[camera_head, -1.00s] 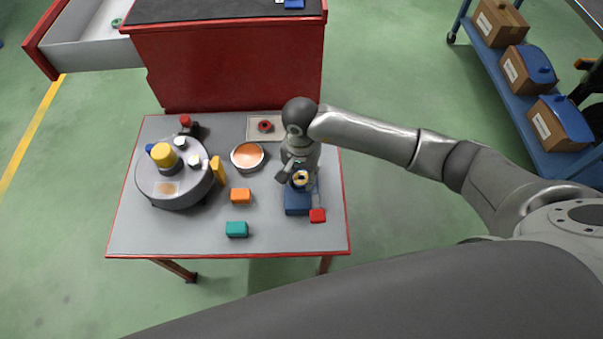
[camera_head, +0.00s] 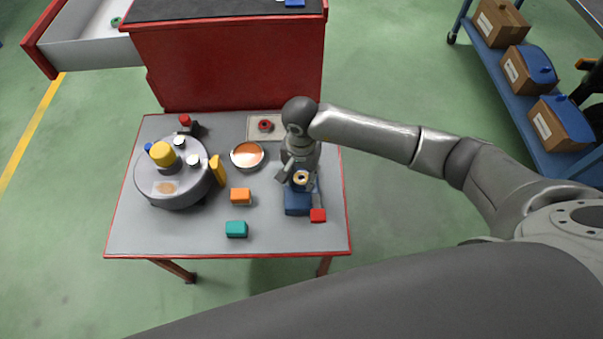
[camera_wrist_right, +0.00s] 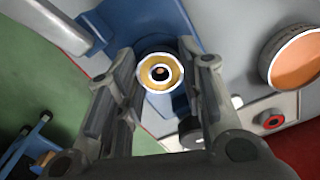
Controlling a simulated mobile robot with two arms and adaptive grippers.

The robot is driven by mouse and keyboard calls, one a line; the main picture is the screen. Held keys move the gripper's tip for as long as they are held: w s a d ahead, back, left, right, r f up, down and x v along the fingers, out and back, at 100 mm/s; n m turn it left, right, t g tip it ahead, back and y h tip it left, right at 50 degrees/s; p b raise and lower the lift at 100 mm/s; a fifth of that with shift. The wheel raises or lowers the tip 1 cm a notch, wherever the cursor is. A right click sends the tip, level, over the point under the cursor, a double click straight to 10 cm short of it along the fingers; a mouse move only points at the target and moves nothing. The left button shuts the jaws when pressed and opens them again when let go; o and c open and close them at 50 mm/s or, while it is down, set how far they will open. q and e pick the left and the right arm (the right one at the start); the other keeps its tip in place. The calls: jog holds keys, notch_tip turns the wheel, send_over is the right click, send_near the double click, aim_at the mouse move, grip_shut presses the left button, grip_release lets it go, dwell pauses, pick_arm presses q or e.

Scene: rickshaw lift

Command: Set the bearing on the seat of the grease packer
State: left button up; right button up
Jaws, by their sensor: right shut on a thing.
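The blue grease packer (camera_head: 297,205) stands on the right part of the grey table, with a red piece (camera_head: 318,215) at its front right corner. My right gripper (camera_head: 299,174) points down over it from behind. The bearing (camera_head: 301,177), a tan ring with a pale rim, is between the fingers; it also shows in the right wrist view (camera_wrist_right: 160,73). My right gripper (camera_wrist_right: 160,62) is shut on it there. The bearing lies over the packer's round blue top. I cannot tell whether it touches the seat. My left gripper is out of view.
A copper-coloured dish (camera_head: 247,156), an orange block (camera_head: 241,195) and a teal block (camera_head: 237,229) stand left of the packer. A grey drum machine (camera_head: 190,195) fills the table's left. Behind is a tray (camera_head: 255,134) with a red ring (camera_head: 265,125).

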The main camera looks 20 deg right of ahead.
jog(key=shift+f+b, duration=0.1)
jog(key=shift+b, duration=0.2)
dwell(0.5)
jog(key=o, duration=1.1)
jog(key=o, duration=0.5)
